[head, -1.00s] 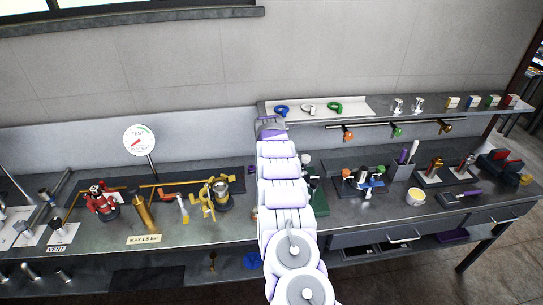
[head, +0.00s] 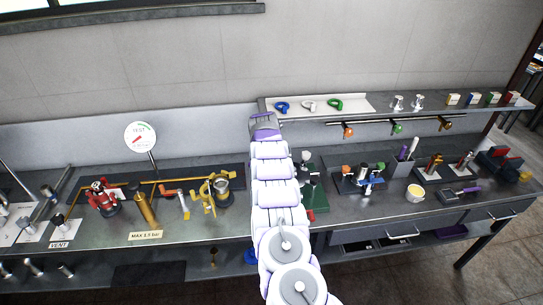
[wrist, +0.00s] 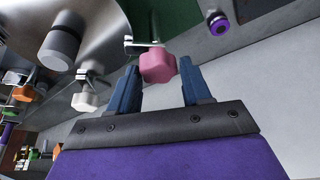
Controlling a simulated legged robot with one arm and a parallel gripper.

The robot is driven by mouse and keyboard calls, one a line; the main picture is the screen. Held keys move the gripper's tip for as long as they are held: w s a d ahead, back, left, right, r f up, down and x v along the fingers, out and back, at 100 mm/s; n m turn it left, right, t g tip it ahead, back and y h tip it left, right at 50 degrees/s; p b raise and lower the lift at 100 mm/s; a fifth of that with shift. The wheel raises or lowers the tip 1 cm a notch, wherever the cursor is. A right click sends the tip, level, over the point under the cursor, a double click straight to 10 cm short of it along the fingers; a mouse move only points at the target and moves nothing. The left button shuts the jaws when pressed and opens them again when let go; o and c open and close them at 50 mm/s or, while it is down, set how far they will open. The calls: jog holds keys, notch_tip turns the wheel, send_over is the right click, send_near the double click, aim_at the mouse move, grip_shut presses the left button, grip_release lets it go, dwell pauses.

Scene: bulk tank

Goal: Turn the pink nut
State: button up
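The pink nut (wrist: 158,66) is a lobed knob in the upper middle of the wrist view, next to a small metal bracket. My gripper (wrist: 158,78) is open, with one blue finger on the left of the nut and one on the right. A narrow gap shows between each finger and the nut, and the nut sits at about fingertip level. In the head view my gripper (head: 264,124) is at the far end of my arm near the back wall. The nut cannot be made out there.
In the wrist view a white knob (wrist: 86,99) and a grey cylinder (wrist: 60,45) lie to the left, and a purple ring (wrist: 218,24) to the upper right. In the head view the shelf (head: 440,107) is close on the right, and brass fittings (head: 209,194) stand on the left.

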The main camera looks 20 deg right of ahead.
jog(key=shift+o, duration=1.3)
jog(key=v, duration=1.7)
jog(key=shift+p, duration=0.4)
jog(key=shift+s+a, duration=0.1)
